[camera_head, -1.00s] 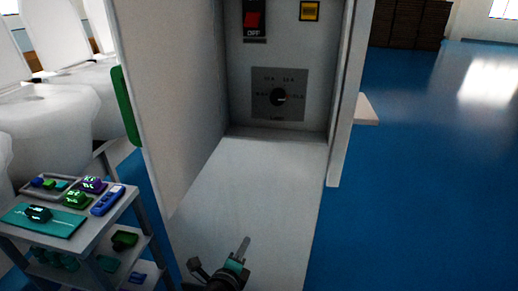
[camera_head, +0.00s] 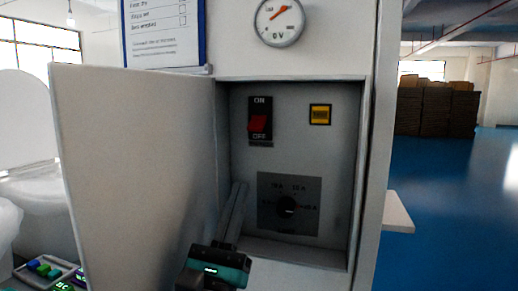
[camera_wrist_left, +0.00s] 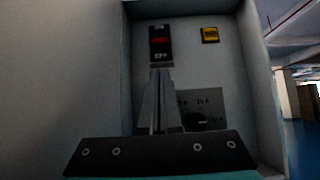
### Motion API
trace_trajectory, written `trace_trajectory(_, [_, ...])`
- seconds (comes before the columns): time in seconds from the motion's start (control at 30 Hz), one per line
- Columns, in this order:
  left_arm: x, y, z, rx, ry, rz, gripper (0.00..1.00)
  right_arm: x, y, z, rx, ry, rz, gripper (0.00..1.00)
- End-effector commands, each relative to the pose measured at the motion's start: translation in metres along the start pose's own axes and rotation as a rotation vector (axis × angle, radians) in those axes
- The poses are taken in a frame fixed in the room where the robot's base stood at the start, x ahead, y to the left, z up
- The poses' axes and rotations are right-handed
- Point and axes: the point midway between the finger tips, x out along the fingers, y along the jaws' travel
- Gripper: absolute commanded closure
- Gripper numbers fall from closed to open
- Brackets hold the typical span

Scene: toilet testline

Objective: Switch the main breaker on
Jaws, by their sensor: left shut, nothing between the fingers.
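The main breaker (camera_head: 259,122) is a red rocker on a black plate marked ON above and OFF below, at the upper left inside the open cabinet recess. The red part sits low, by the OFF mark. It also shows in the left wrist view (camera_wrist_left: 160,42). My left gripper (camera_head: 241,186) is shut and empty, pointing up, below and a little left of the breaker. In the left wrist view its fingertips (camera_wrist_left: 158,72) appear just under the breaker plate; I cannot tell the gap in depth. My right gripper is not in view.
The cabinet door (camera_head: 140,180) stands open on the left. A gauge (camera_head: 280,20) and a notice (camera_head: 163,35) are above. A small shelf (camera_head: 398,212) juts out right.

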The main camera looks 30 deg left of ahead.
Motion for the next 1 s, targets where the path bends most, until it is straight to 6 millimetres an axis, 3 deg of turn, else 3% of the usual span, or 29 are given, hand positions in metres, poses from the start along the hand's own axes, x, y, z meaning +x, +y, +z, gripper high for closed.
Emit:
trace_trajectory(0.47, [0.007,0.0,0.003,0.005,-0.005,0.0,1.0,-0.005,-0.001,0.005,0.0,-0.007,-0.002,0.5])
trace_trajectory(1.0, [0.085,0.0,0.004,0.004,-0.005,0.001,1.0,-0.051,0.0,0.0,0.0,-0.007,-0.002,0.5])
